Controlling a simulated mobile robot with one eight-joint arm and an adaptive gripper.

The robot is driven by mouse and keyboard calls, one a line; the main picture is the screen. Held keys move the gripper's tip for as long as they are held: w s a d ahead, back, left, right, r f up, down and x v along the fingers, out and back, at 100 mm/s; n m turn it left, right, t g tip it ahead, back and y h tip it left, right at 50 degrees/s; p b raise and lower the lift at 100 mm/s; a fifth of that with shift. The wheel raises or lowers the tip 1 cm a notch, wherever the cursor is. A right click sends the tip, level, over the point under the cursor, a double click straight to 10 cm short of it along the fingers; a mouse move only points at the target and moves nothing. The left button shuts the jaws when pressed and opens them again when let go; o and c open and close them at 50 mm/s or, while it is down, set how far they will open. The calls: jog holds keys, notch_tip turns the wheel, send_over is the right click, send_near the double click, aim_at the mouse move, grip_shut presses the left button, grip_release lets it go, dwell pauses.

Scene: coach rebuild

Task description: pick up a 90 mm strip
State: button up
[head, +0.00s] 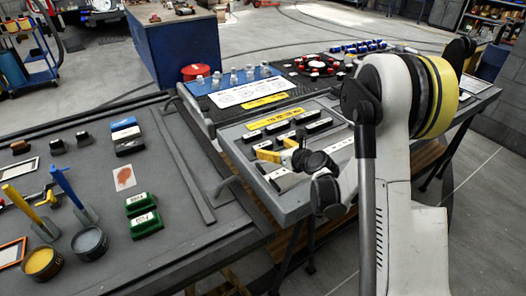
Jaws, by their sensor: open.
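Several dark strips with pale edges lie in rows in a grey tray (236,132) in the middle of the head view. One strip (319,126) lies at the tray's right side, and a pale one (284,180) lies near its front. I cannot tell which strip is 90 mm long. My gripper (268,149), with yellow fingers, is over the tray's left part, close to the strips. It is open, and no strip shows between its fingers. I cannot tell whether it touches any. My arm hides the tray's right part.
A yellow label (276,119) lies at the tray's back. Behind it stand a blue-and-white board (243,92) and red and black parts (318,66). At left, a dark bench (177,228) carries green blocks (143,214), pots (90,243) and upright tools. Grey handles edge the tray's left side.

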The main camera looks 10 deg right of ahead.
aim_at(263, 146)
jog(key=x, duration=0.3)
jog(key=shift+b, duration=0.3)
jog(key=b+x, duration=0.1)
jog(key=x, duration=0.1)
jog(key=b+x, duration=0.1)
jog(key=x, duration=0.2)
jog(key=shift+a+f+b, duration=0.1)
jog(key=shift+f+b, duration=0.25)
jog(key=shift+f, duration=0.05)
jog(key=shift+s+r, duration=0.1)
jog(key=shift+c, duration=0.2)
jog(key=c, duration=0.8)
